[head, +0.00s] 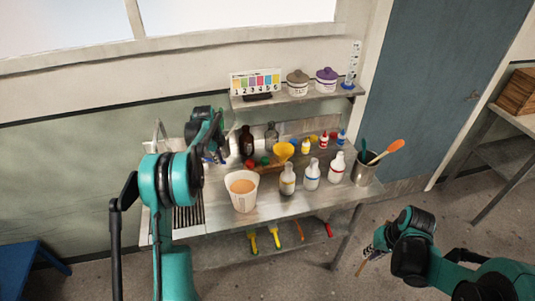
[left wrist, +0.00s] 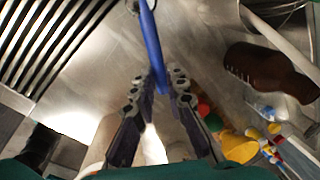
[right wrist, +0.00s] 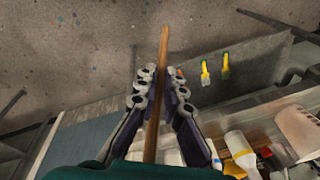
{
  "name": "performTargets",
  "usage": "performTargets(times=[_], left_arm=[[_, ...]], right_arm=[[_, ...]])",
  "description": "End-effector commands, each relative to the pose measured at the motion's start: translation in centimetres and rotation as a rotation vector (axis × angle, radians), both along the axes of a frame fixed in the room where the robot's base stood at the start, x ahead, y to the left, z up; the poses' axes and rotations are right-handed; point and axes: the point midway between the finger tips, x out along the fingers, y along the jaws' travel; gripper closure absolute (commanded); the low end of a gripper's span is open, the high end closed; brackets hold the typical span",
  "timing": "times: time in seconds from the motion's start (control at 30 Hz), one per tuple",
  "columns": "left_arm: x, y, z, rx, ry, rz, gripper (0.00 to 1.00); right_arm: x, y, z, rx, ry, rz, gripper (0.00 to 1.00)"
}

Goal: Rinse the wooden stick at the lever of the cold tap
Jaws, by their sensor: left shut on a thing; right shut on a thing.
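In the left wrist view the blue tap lever (left wrist: 152,45) runs between the fingers of my left gripper (left wrist: 163,85), which is shut on it. In the head view my left gripper (head: 216,155) is at the sink end of the bench, partly hidden by my arm. The tap's pale spout (head: 158,130) shows behind that arm. My right gripper (right wrist: 157,85) is shut on the thin brown wooden stick (right wrist: 163,50). In the head view my right gripper (head: 377,243) is low, right of the bench and well away from the tap. No water can be made out.
A white bucket of orange liquid (head: 243,203) stands beside the ribbed drainer (head: 187,220). Several bottles, a yellow funnel (head: 284,150) and a metal pot of utensils (head: 364,170) fill the bench. A shelf (head: 300,97) hangs behind. The floor at right is open.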

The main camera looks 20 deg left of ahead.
Motion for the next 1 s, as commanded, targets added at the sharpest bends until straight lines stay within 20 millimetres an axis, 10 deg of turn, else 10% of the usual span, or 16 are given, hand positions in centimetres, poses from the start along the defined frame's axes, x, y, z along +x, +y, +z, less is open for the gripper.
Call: performTargets(times=[0.87,1.0], left_arm=[[-1.4,0.2,0.0,0.000,-0.001,-0.185,1.00],[-1.4,0.2,0.0,0.000,-0.001,-0.185,0.66]], right_arm=[[0.0,0.0,-0.4,0.000,0.000,0.000,1.00],[0.0,0.0,-0.4,0.000,0.000,0.000,1.00]])
